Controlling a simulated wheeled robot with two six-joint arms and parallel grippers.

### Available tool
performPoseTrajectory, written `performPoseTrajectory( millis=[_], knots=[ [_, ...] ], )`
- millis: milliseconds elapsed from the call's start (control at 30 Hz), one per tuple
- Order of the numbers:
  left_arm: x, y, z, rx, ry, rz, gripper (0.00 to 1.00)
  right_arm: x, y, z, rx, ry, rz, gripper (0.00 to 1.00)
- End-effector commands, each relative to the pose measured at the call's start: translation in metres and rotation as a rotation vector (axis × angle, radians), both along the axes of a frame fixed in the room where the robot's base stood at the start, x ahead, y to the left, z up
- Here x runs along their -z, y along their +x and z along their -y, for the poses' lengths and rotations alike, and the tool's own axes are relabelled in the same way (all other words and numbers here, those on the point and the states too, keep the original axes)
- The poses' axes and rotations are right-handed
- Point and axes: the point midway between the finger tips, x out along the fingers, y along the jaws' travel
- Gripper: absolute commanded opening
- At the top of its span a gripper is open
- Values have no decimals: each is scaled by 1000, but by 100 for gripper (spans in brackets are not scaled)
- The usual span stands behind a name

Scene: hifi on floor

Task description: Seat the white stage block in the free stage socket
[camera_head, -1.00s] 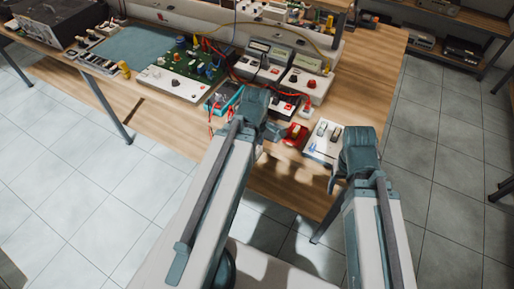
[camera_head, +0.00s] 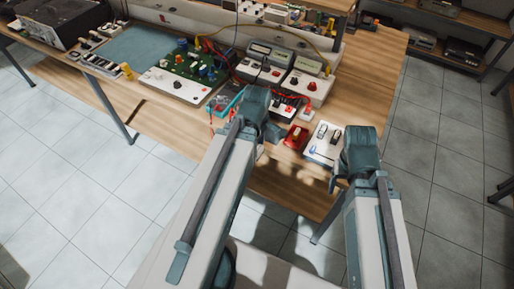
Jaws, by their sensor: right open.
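I cannot surely pick out the white stage block or the free stage socket at this size. A small white piece (camera_head: 307,114) sits on the bench right of my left gripper. A white panel (camera_head: 318,154) with two small dark parts and a blue mark lies near the front edge, just left of my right gripper. My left gripper (camera_head: 270,132) is over the front of the bench, and its fingers are mostly hidden by its own body. My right gripper (camera_head: 338,172) is open beside the panel, with nothing seen between its fingers.
A red block (camera_head: 295,137) sits between my grippers. A teal tray (camera_head: 223,102) is left of my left gripper. Behind are a green circuit board (camera_head: 198,66) on a white base, meter boxes (camera_head: 306,84) and loose red and yellow wires. Bare wood lies at the right (camera_head: 375,75).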

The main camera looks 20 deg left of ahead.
Motion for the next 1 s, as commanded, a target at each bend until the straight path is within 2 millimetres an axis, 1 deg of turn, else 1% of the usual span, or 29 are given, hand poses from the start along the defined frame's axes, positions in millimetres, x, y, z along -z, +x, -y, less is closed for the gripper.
performPoseTrajectory(
  millis=[33,100,900,1000],
  knots=[
    [-6,0,0,0,0,0,0,-6,0,0,0,0,0,67],
    [-10,0,0,0,0,0,0,-10,0,0,0,0,0,67],
    [-56,0,0,0,0,0,0,-56,0,0,-1,0,0,67],
    [-59,0,0,0,0,0,0,-59,0,0,-1,0,0,67]
  ],
)
